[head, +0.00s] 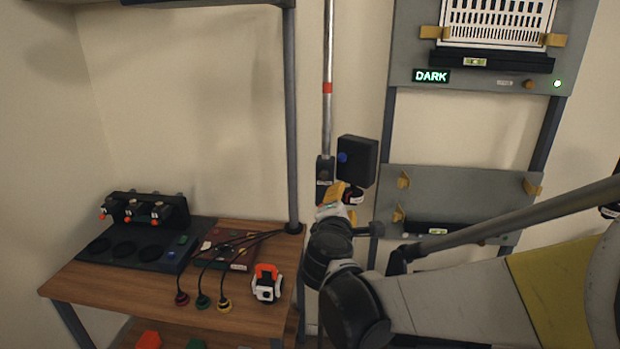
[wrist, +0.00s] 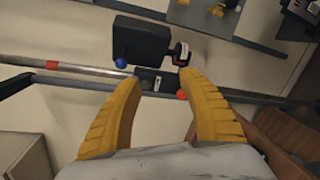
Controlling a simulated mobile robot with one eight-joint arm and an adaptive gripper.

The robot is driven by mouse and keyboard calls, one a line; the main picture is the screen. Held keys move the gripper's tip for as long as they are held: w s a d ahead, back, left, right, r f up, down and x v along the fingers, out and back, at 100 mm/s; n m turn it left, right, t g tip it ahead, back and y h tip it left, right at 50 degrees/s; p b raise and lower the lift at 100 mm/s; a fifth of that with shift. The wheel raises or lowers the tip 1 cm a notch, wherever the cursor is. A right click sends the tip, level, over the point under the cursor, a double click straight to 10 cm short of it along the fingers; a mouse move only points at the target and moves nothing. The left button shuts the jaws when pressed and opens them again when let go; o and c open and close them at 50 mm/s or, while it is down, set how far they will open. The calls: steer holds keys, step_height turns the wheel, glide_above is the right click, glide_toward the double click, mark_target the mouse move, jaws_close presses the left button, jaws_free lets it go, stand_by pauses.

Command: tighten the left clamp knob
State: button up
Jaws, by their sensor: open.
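A grey pole (head: 328,60) carries a dark clamp block (head: 325,170) and a black box (head: 362,160). A blue knob (head: 342,157) is on the box's left; it also shows in the wrist view (wrist: 120,63). In the wrist view, a red knob (wrist: 181,94) sits by the pole, close to the right fingertip. I cannot tell which knob is the left clamp knob. My gripper (wrist: 160,82) is open with nothing between its yellow fingers. In the head view, my gripper (head: 338,198) is just below the box and partly hides the lower clamp area.
A wooden bench (head: 100,287) at left holds a black rack with red knobs (head: 145,209), cabled plugs (head: 203,301) and an orange-and-white device (head: 267,283). Grey wall panels (head: 460,180) stand at right. A bench post (head: 291,110) rises left of the pole.

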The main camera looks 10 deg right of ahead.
mark_target(324, 176)
steer(key=w+a+n+t, duration=0.2)
steer(key=w+a+n, duration=0.2)
steer(key=w+n, duration=0.1)
steer(key=shift+y, duration=0.3)
steer(key=b+x, duration=0.3)
steer(key=x, duration=0.7)
steer(key=shift+w+a, duration=0.1)
steer(key=shift+a, duration=0.05)
jaws_close()
